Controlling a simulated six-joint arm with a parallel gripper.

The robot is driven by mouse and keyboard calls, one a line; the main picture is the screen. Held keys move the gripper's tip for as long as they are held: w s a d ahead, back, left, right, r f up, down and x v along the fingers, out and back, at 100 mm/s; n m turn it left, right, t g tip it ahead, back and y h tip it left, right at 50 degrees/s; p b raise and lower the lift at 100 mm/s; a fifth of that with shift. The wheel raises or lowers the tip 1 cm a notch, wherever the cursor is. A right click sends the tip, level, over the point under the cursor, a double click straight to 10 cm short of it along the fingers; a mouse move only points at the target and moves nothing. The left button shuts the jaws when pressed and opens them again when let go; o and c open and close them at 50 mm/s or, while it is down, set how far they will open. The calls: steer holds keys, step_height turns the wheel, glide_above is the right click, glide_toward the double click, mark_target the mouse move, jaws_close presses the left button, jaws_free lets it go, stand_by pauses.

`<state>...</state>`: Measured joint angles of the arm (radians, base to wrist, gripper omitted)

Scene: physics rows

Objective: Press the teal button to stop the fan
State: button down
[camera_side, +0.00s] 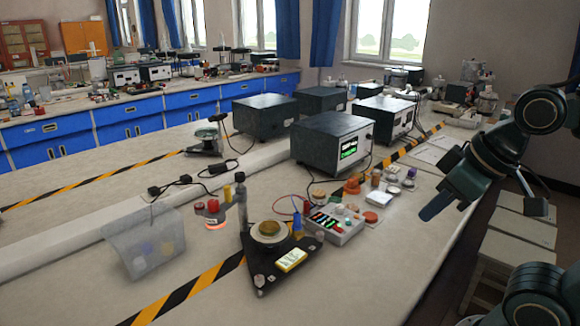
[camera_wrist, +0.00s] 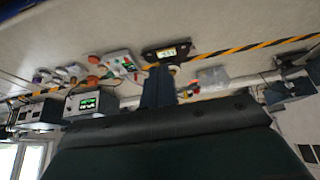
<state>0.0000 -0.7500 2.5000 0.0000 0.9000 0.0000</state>
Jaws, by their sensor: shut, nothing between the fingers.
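A white control box (camera_side: 333,224) with red and green lit displays and small knobs sits on the bench in the side view. It also shows in the wrist view (camera_wrist: 120,63). One small greenish button (camera_side: 339,209) is on its top; I cannot tell whether it is the teal one. No fan is clearly recognisable. A black three-cornered base (camera_side: 262,270) with a brass-coloured disc and a lit yellow display stands left of the box. My gripper (camera_side: 428,212) is shut and empty, raised to the right of the box and apart from it. In the wrist view its fingers (camera_wrist: 158,85) point toward the bench items.
A dark instrument (camera_side: 332,140) with a green screen stands behind the box. Small jars and an orange knob (camera_side: 352,186) lie between box and instrument.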

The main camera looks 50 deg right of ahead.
steer(key=shift+w, duration=0.15)
stand_by(0.4)
steer(key=m+t+y, duration=0.1)
steer(key=m+t, duration=0.3)
steer(key=m, duration=0.4)
glide_above(348, 223)
steer(key=s, duration=0.1)
step_height(348, 223, down, 16)
steer(key=shift+d+f, duration=0.2)
steer(key=shift+s+f, duration=0.1)
steer(key=shift+f, duration=0.1)
steer(key=shift+f, duration=4.2)
